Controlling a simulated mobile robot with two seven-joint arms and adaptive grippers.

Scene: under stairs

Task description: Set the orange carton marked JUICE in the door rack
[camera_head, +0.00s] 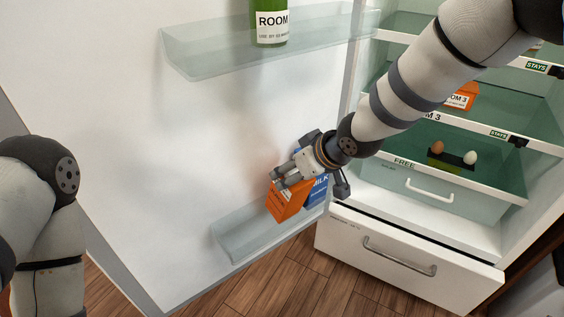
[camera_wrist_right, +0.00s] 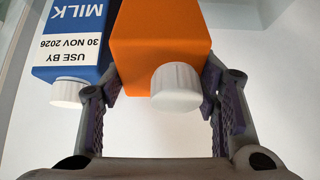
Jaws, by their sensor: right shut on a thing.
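The orange carton (camera_head: 286,205) is at the lower door rack (camera_head: 232,243), left of a blue MILK carton (camera_head: 319,190). My right gripper (camera_head: 283,179) is shut on its upper part. The right wrist view shows the orange carton (camera_wrist_right: 160,42) with its white cap between my fingers (camera_wrist_right: 163,88), and the blue carton (camera_wrist_right: 75,45) close beside it. The orange carton looks slightly tilted in the head view; I cannot tell whether its base touches the rack floor. Its print is too small to read. My left arm shows at the left edge, its gripper out of frame.
A green container (camera_head: 269,20) stands on the upper door rack (camera_head: 205,62). The lower rack is bare left of the orange carton. Fridge shelves at right hold an orange package (camera_head: 463,96) and eggs (camera_head: 470,157), above a white drawer (camera_head: 400,262).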

